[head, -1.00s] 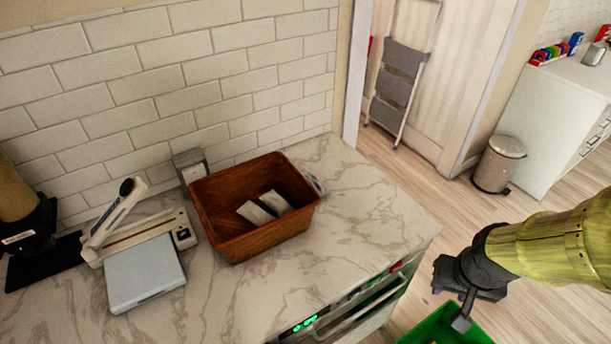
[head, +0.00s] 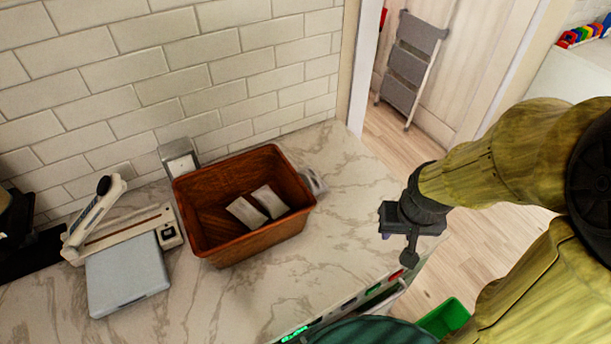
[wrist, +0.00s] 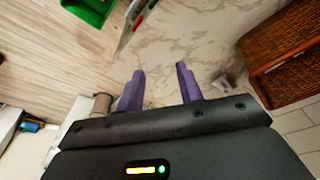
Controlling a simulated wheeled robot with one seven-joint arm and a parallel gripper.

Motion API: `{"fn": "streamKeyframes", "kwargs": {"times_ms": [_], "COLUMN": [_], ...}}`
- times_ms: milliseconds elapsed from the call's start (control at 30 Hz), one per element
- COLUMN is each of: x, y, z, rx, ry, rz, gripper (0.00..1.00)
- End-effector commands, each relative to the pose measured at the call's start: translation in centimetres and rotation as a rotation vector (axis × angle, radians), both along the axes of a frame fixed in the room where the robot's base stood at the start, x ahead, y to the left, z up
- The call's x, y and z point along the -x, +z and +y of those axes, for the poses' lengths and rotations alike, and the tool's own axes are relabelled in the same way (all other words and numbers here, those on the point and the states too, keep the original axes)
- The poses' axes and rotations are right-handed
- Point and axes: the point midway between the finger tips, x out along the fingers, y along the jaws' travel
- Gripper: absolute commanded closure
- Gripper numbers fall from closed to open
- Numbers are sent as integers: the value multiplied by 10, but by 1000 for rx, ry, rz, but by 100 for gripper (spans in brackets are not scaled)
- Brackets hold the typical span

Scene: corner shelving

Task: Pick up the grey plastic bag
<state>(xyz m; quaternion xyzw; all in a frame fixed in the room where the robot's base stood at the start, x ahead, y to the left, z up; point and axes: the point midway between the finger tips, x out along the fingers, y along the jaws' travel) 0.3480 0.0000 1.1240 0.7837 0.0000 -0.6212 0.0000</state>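A small grey, crumpled-looking thing (head: 314,182), which may be the grey plastic bag, lies on the counter against the right side of the brown basket (head: 243,250). It is partly hidden behind the basket's rim. In the wrist view the grey thing (wrist: 222,84) shows just beyond the right finger, beside the basket (wrist: 285,48). Two pale packets (head: 246,213) (head: 270,199) lie inside the basket. My gripper (head: 398,246) is at the counter's right edge, apart from the basket and the grey thing. Its two purple fingers (wrist: 160,88) are spread with nothing between them.
A paper trimmer (head: 124,236) and a flat grey box (head: 126,276) stand left of the basket. A grey holder (head: 180,158) stands behind it by the tiled wall. A green bin (head: 446,317) is below the counter's front edge.

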Motion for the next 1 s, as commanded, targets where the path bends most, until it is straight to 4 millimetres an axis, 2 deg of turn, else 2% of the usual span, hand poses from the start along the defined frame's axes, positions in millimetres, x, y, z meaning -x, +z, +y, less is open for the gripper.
{"fn": "streamKeyframes", "kwargs": {"times_ms": [133, 233, 367, 667, 1000], "x": [0, 0, -5, -40, -81], "y": [0, -1, -9, -47, -80], "z": [0, 0, 1, 0, 15], "rx": [0, -1, -9, -132, -466], "ry": [0, -5, -52, -424, -873], "rz": [0, -2, -26, -204, -388], "gripper": [64, 46, 45, 45, 45]}}
